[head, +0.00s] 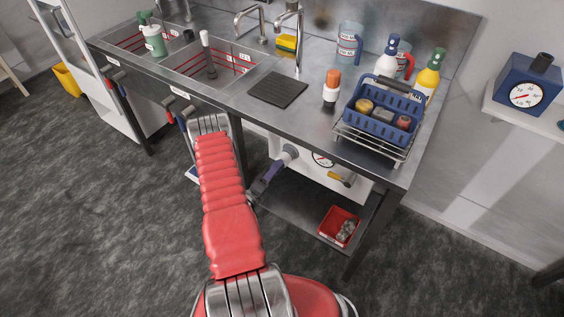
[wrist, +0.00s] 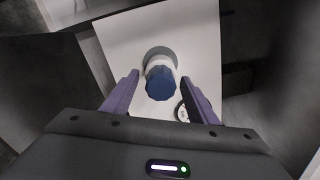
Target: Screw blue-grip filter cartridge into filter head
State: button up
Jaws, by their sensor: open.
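The blue-grip filter cartridge (wrist: 160,84) shows in the wrist view with its blue grip facing the camera. A pale collar and a grey round part, seemingly the filter head (wrist: 160,54), are behind it against a white panel. My gripper (wrist: 160,78) is open, its purple fingers on either side of the blue grip with a visible gap at each side. In the head view my gripper (head: 275,172) is beneath the bench front, close to a grey cylindrical fitting (head: 290,153) on the white panel. I cannot make out the blue grip there or how far the cartridge is seated.
The white panel also bears a gauge (head: 322,159) and a yellow-handled valve (head: 342,180). A red bin (head: 339,227) stands on the lower shelf (head: 295,219). The bench (head: 228,101) overhangs the panel, with a blue basket (head: 377,128) on top.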

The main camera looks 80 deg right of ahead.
jog(key=n, duration=0.4)
dwell(0.3)
jog(key=c, duration=1.2)
jog(key=m, duration=0.6)
jog(key=shift+f, duration=0.1)
jog(key=m, duration=0.6)
jog(key=shift+m, duration=0.3)
jog(key=o, duration=1.3)
